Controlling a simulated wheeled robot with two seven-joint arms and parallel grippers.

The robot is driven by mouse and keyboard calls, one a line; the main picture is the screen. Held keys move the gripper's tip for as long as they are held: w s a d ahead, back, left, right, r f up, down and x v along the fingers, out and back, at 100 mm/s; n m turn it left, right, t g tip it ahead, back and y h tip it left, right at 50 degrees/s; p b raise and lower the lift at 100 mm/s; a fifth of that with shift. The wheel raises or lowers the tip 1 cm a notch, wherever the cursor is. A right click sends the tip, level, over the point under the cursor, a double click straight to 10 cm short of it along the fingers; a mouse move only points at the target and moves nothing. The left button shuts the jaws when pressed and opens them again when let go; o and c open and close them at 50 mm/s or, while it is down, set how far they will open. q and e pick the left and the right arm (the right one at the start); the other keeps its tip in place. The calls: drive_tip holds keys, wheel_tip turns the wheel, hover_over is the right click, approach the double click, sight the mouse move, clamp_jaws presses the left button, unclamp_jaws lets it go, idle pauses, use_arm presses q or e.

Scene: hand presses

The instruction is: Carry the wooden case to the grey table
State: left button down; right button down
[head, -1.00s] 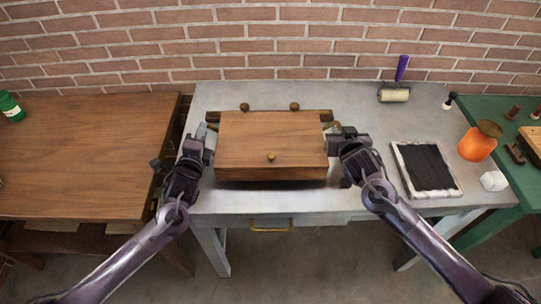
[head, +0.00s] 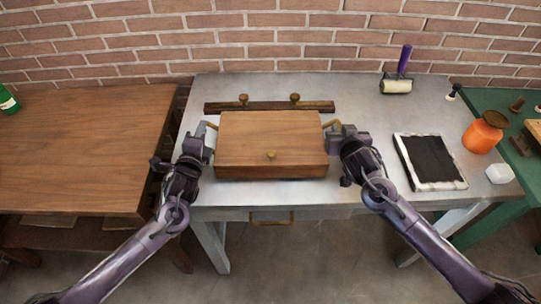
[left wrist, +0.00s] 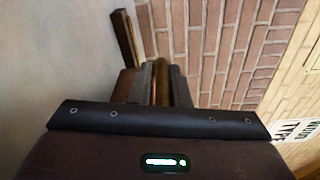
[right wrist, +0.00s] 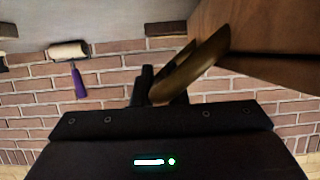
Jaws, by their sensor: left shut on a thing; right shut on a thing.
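The wooden case (head: 270,135) is a closed brown box with a brass knob at its front and a brass handle at each end. It is level over the middle of the grey table (head: 370,100), resting on it or just above it; I cannot tell which. My left gripper (head: 208,138) is shut on the left handle, which shows between the fingers in the left wrist view (left wrist: 160,82). My right gripper (head: 334,132) is shut on the right handle, seen large in the right wrist view (right wrist: 192,70).
A dark bar (head: 225,106) with two brass knobs lies behind the case. To the right are a roller (head: 397,86), a black pad (head: 432,160), a white block (head: 499,173) and an orange jar (head: 482,136). A brown table (head: 80,145) stands left, a green one (head: 500,98) right.

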use_arm(q)
drive_tip(key=shift+s+d+f+b, duration=0.1)
drive_tip(key=shift+d+f+b, duration=0.15)
drive_tip(key=shift+f+b, duration=0.5)
use_arm(e)
drive_tip(key=shift+a+f, duration=0.15)
drive_tip(key=shift+f, duration=0.55)
use_arm(q)
drive_tip(key=c, duration=1.5)
unclamp_jaws()
use_arm(e)
drive_tip(key=c, duration=1.5)
unclamp_jaws()
drive_tip(key=shift+c, duration=0.2)
use_arm(q)
drive_tip(key=shift+o, duration=0.7)
drive_tip(key=shift+a, duration=0.15)
use_arm(e)
drive_tip(key=shift+o, duration=0.5)
drive_tip(key=shift+s, duration=0.1)
use_arm(q)
drive_tip(key=shift+s, duration=0.1)
